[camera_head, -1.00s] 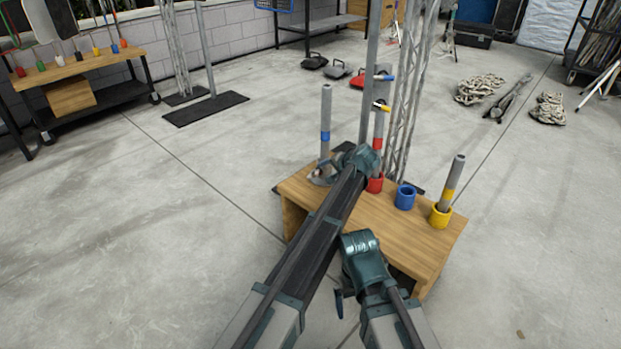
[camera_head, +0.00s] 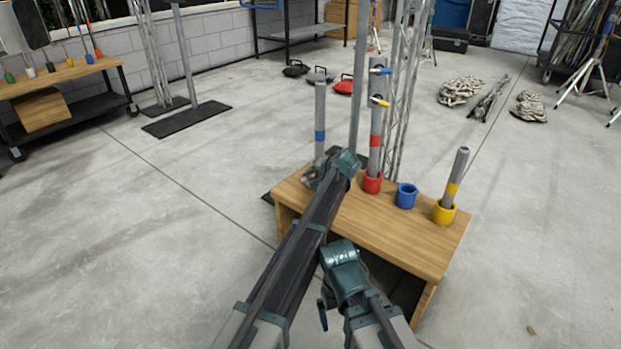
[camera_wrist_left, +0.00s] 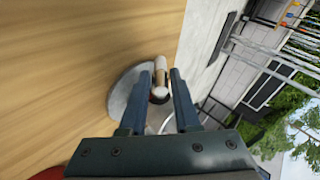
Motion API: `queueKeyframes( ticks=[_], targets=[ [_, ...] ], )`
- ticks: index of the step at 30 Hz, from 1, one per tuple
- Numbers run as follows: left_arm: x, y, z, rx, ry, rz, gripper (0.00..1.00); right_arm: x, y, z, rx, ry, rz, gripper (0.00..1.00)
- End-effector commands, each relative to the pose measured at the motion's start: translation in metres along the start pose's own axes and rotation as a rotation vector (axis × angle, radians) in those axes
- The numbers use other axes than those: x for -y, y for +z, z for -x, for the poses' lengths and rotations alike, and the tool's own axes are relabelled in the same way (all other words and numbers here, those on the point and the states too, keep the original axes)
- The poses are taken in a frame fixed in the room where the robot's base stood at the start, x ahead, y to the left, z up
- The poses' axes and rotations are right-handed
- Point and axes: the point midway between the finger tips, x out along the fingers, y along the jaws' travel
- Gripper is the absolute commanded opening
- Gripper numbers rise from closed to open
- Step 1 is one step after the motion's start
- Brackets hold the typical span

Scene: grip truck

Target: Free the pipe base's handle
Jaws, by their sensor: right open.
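The pipe base (camera_head: 309,182) is a grey metal piece at the left end of the wooden table, beside the upright grey pipe with a blue band (camera_head: 320,125). In the left wrist view its round grey plate (camera_wrist_left: 122,98) lies close to the wood. My left gripper (camera_wrist_left: 161,72) is open, with one finger on each side of a small light-and-dark knob-like part (camera_wrist_left: 160,88), perhaps the handle; contact cannot be told. In the head view my left wrist hides part of the base. My right gripper (camera_head: 323,312) is low in front of the table, mostly hidden, with nothing seen in it.
The wooden table (camera_head: 400,235) carries a red cup (camera_head: 372,182) with a red-banded pipe, an empty blue cup (camera_head: 406,195) and a yellow cup (camera_head: 444,212) with a tilted yellow-banded pipe. A metal post and truss (camera_head: 359,85) stand behind.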

Motion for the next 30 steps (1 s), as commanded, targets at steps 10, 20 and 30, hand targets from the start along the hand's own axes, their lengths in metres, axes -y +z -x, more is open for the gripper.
queueKeyframes(
  ticks=[10, 20, 30],
  targets=[
    [0.000, 0.000, 0.000, 0.000, 0.000, 0.000, 0.00, 0.000, 0.000, 0.000, 0.000, 0.000, 0.000, 1.00],
    [0.007, -0.002, 0.002, 0.022, 0.099, 0.023, 0.00, -0.002, 0.001, 0.022, 0.000, 0.000, 0.000, 1.00],
    [0.011, -0.003, -0.001, 0.071, 0.343, 0.073, 0.00, -0.005, 0.003, 0.054, 0.001, 0.000, 0.000, 1.00]
  ],
)
